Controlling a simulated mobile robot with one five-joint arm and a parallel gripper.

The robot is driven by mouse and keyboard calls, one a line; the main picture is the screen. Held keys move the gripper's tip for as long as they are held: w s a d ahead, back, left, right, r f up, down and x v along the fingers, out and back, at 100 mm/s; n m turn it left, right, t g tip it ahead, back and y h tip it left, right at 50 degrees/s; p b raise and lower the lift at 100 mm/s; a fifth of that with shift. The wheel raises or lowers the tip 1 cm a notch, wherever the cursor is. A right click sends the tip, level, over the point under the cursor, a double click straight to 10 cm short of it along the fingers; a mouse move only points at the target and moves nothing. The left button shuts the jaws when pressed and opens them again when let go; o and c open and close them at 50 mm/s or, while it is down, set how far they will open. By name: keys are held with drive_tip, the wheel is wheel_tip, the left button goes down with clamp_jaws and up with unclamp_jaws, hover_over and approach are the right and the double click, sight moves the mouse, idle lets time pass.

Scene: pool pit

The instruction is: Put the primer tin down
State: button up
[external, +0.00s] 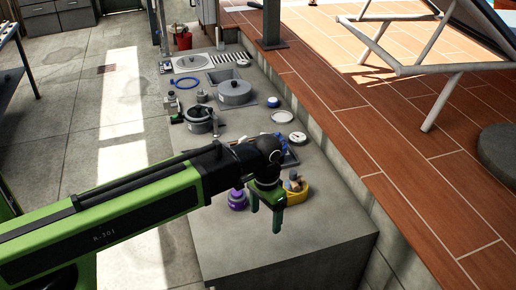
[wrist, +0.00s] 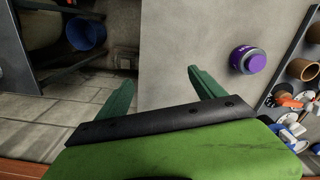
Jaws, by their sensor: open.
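A purple tin (external: 237,199), which I take for the primer tin, stands on the grey concrete ledge (external: 290,245), just left of my gripper in the external view. In the wrist view the purple tin (wrist: 247,60), with pale lettering on its side, is to the right of the fingers and apart from them. My gripper (external: 265,219) points down over the near part of the ledge. Its two green fingers are spread in the wrist view (wrist: 162,81), with nothing between them. My arm partly hides the tin in the external view.
A yellow container (external: 297,193) stands close to the right of my gripper. Pots, lids and fittings, including a grey round lidded housing (external: 234,93), crowd the ledge farther back. The ledge's near end is bare. A tiled deck (external: 400,150) rises along its right side.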

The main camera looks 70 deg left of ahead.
drive_tip(key=s+d+m, duration=0.2)
drive_tip(key=d, duration=0.6)
drive_tip(key=s+d+m, duration=0.2)
drive_tip(key=d, duration=0.6)
wheel_tip(320, 180, down, 7)
drive_tip(key=b, duration=0.7)
drive_tip(key=shift+w+a, duration=0.3)
drive_tip(key=shift+a, duration=0.05)
